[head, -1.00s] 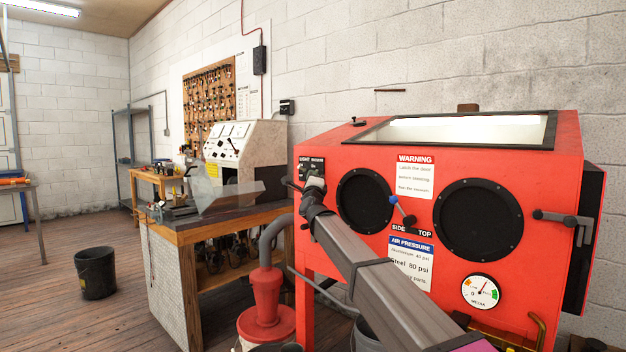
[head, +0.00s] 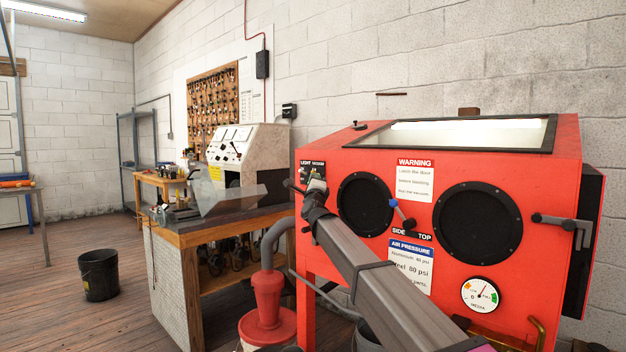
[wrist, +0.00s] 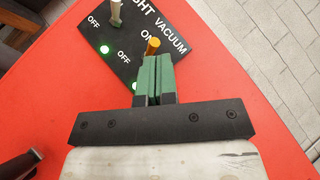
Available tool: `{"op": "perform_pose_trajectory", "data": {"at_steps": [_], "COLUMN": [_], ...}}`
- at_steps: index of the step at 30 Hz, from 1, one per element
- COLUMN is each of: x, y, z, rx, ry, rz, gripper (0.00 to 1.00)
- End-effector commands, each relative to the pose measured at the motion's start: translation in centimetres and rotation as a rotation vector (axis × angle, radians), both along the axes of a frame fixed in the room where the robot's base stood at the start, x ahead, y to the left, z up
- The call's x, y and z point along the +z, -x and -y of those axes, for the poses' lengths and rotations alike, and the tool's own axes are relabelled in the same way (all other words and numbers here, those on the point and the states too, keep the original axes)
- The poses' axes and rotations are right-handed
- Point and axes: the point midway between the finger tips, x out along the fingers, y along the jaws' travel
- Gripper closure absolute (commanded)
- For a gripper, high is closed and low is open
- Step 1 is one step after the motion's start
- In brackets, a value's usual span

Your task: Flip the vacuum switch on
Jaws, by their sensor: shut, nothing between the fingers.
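The dark switch panel (wrist: 120,45), lettered for light and vacuum, is on the red cabinet's upper left front and also shows small in the head view (head: 306,168). In the wrist view the vacuum switch's orange-tipped lever (wrist: 153,46) stands just beyond my fingertips, near the word ON. Its base is hidden behind my fingers. A green lamp (wrist: 134,86) glows beside them. The light switch's pale lever (wrist: 115,12) is further up, with another green lamp (wrist: 105,50) lit. My gripper (wrist: 154,60) is shut, its green fingers together and empty, close to the lever; I cannot tell whether they touch.
The red blasting cabinet (head: 400,260) has two dark glove ports and a door handle (head: 565,219) on the right. A red vacuum unit (head: 268,305) with a grey hose stands below left. A wooden workbench (head: 190,240) and a black bucket (head: 98,275) are further left.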

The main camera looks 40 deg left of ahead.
Motion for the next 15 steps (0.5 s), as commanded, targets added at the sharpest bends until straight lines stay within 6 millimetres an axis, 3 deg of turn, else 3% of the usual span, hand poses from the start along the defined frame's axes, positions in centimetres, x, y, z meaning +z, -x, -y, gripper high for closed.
{"op": "perform_pose_trajectory", "data": {"at_steps": [5,15], "x": [-1.5,-2.1], "y": [0.6,6.3], "z": [3.0,7.1], "rx": [-0.006,-0.004], "ry": [0.001,0.0], "rz": [0.0,0.0], "gripper": [1.0,1.0]}}
